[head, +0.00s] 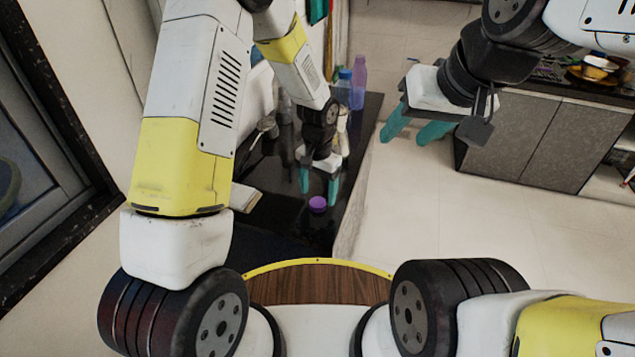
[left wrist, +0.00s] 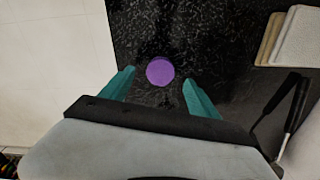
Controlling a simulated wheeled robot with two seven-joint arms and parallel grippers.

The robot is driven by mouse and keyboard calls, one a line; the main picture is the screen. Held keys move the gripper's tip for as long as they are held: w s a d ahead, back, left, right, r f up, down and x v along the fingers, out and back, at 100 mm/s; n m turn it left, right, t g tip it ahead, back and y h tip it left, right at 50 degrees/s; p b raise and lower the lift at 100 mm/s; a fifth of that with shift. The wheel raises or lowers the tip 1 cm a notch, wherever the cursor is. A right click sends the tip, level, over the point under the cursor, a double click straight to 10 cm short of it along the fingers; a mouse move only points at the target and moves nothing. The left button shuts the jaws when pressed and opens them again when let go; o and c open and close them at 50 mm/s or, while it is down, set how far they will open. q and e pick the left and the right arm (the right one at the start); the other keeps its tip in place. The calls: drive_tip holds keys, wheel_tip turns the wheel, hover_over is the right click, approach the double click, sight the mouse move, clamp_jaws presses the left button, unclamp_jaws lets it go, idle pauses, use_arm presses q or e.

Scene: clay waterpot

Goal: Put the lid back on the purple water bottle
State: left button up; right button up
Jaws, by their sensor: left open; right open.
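The purple lid (head: 318,204) lies on the black countertop (head: 282,213) near its right edge. My left gripper (head: 319,187) points down above the lid, open and empty. In the left wrist view, the round lid (left wrist: 160,71) appears centred between the spread teal fingertips (left wrist: 159,77); whether they touch it cannot be told. The purple water bottle (head: 359,82) stands upright farther back on the counter, beyond the left gripper. My right gripper (head: 403,138) is open and empty, in the air over the floor to the right.
A blue-capped bottle (head: 343,88) stands just left of the purple bottle. Flat boards (left wrist: 294,38) and a dark-handled utensil (left wrist: 297,110) lie to the right in the left wrist view. Grey cabinets (head: 535,140) stand at the right, with open floor before them.

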sight(318, 202)
use_arm(q)
drive_tip(key=shift+w+f, duration=0.1)
drive_tip(key=shift+f, duration=1.45)
drive_tip(key=c, duration=1.4)
